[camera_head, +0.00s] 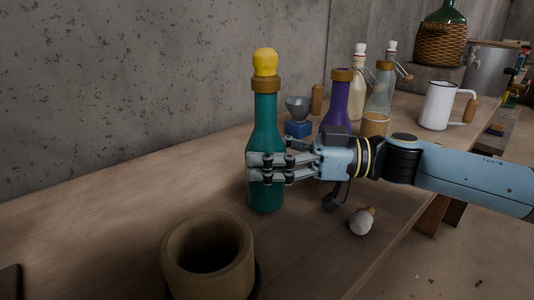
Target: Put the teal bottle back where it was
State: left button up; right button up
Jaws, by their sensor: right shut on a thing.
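The teal bottle (264,125) with a yellow stopper and a brown neck band stands upright at the middle of the wooden table in the head view. My right gripper (268,168) comes in from the right and is shut around the bottle's body, its fingers covering part of the front. The bottle's base is at or just above the table top; I cannot tell whether it touches. My left gripper is not in view.
A brown round pot (208,258) stands in front. A purple bottle (338,100), a blue block with a grey funnel (298,108), a wooden cup (374,124), clear bottles (379,90) and a white mug (437,106) stand behind. A small white bulb (361,222) lies right.

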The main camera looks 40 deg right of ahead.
aim_at(266, 90)
jog(key=shift+s+d+f+b, duration=0.1)
jog(key=shift+s+f+b, duration=0.1)
jog(key=shift+f, duration=0.3)
jog(key=shift+s+f+b, duration=0.1)
jog(key=shift+s+f, duration=0.1)
jog(key=shift+f, duration=0.3)
jog(key=o, duration=1.8)
jog(key=shift+f, duration=0.1)
jog(key=shift+w+r, duration=0.1)
jog(key=shift+r, duration=0.35)
jog(key=r, duration=1.1)
jog(key=shift+w+a+r, duration=0.1)
jog(key=shift+a+r, duration=0.05)
jog(key=shift+a, duration=0.05)
jog(key=shift+r, duration=0.15)
